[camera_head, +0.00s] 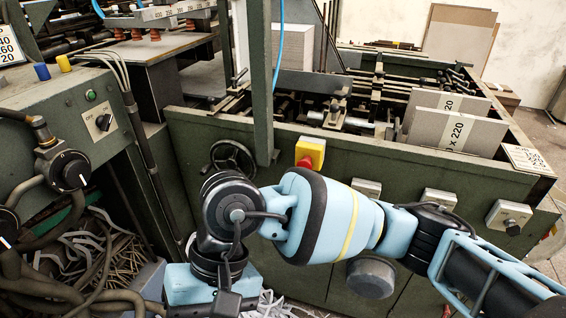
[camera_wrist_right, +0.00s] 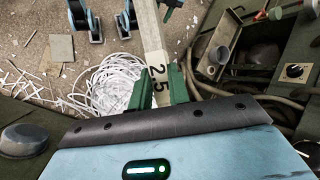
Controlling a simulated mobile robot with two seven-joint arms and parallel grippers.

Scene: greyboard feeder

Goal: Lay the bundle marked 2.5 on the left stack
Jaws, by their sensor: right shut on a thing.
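In the right wrist view my right gripper (camera_wrist_right: 158,88) is shut on a narrow grey-white bundle (camera_wrist_right: 151,38) marked 2.5. The bundle stands out beyond the green fingers, toward the top of that view. In the head view my right arm comes in from the right and bends down at lower centre; its fingers and the bundle are out of that view. A pale grey board stack (camera_head: 297,45) stands at the back, partly behind a green post; I cannot tell for sure that it is the left stack. My left gripper is not in view.
Two upright grey boards (camera_head: 452,130) with printed bands stand at the feeder's right end. A green post (camera_head: 262,90) and the feeder's front wall (camera_head: 350,160) are obstacles. A yellow-and-red button box (camera_head: 310,152) sticks out. White strip scrap (camera_wrist_right: 112,82) lies on the floor.

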